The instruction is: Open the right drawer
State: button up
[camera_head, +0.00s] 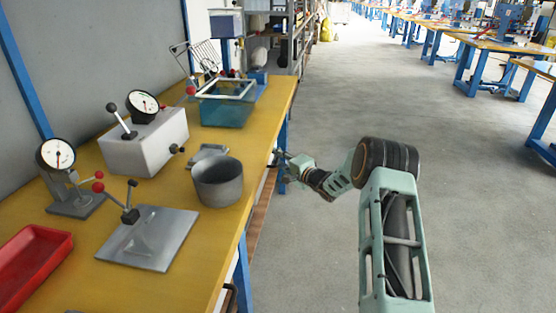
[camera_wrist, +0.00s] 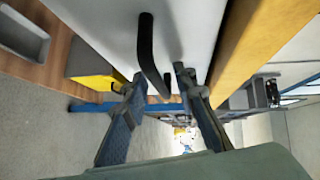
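In the wrist view a light grey drawer front (camera_wrist: 195,25) hangs under the yellow tabletop edge. It carries a dark curved handle (camera_wrist: 148,50). My gripper (camera_wrist: 158,77) is open, with one finger on each side of the handle's near end. The handle reaches in between the fingers; I cannot tell whether either finger touches it. No gap at the drawer front is visible. In the head view my gripper (camera_head: 281,157) is at the right edge of the workbench, just below the top. The drawer front is mostly hidden there by the tabletop and my gripper.
The yellow workbench (camera_head: 218,256) bears a grey pot (camera_head: 218,184), a teal bin (camera_head: 227,108), gauges and a red tray (camera_head: 32,262). A lower wooden shelf (camera_wrist: 60,40) holds a yellow box (camera_wrist: 92,63) and a grey tray (camera_wrist: 22,35). The aisle floor to the right is clear.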

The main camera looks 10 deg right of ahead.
grip_shut()
dwell(0.4)
jog(key=s+d+p, duration=0.1)
jog(key=s+d, duration=0.3)
jog(key=d, duration=0.9)
jog(key=s+d+p, duration=0.2)
jog(key=s+d, duration=0.3)
jog(key=d, duration=0.9)
jog(key=shift+d, duration=0.3)
grip_release()
